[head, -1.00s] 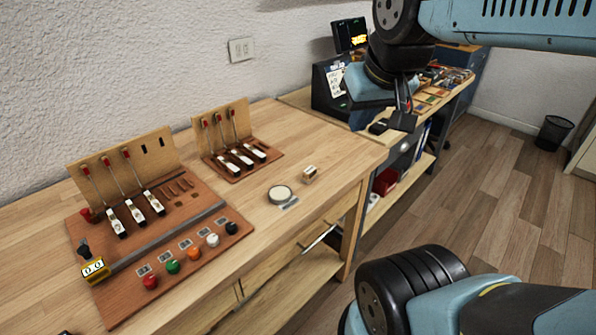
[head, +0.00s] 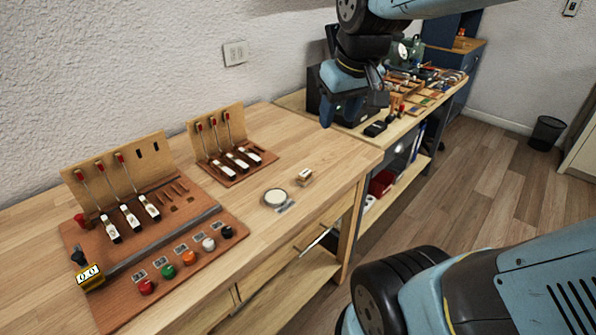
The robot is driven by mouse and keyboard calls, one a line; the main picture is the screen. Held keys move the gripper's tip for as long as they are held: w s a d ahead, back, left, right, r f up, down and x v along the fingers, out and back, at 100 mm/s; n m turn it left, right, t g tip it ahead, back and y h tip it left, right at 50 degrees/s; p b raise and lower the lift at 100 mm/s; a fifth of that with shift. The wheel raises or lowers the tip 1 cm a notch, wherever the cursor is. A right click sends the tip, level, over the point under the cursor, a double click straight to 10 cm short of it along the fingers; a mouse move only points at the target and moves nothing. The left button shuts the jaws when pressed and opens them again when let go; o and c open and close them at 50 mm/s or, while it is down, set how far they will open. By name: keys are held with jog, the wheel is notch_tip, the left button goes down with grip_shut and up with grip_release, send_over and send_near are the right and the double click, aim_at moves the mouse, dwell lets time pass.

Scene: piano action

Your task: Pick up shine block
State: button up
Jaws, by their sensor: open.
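A small wooden block (head: 304,177) with a pale, marked face sits on the front right part of the wooden workbench (head: 330,150); it looks like the shine block. My gripper (head: 378,88) is at the upper right of the head view, above the bench and to the right of the block, well apart from it. It is open, and I see nothing held in it.
A round pale tin (head: 275,197) stands just left of the block. Further left are a brown board (head: 120,290) with several coloured knobs and a smaller key stand (head: 222,145). A second, cluttered bench (head: 398,125) adjoins on the right. The bench around the block is mostly clear.

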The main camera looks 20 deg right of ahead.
jog(key=o, duration=0.7)
jog(key=w+f, duration=0.1)
jog(key=w, duration=0.2)
jog(key=w+f+n+g, duration=0.1)
jog(key=w+f, duration=0.1)
jog(key=w, duration=0.1)
jog(key=w+f+n+g, duration=0.1)
jog(key=w, duration=0.1)
jog(key=shift+w+a+f, duration=0.2)
jog(key=shift+w+f, duration=0.05)
jog(key=shift+w, duration=0.15)
jog(key=shift+c, duration=0.2)
jog(key=n+g, duration=0.2)
jog(key=n, duration=0.1)
send_over(305, 172)
notch_tip(305, 172, down, 9)
jog(key=f, duration=0.8)
jog(key=shift+a, duration=0.3)
jog(key=shift+s+d+f, duration=0.1)
jog(key=shift+d+f, duration=0.05)
jog(key=shift+f, duration=1.3)
jog(key=shift+d+f, duration=0.15)
jog(key=shift+f, duration=1.3)
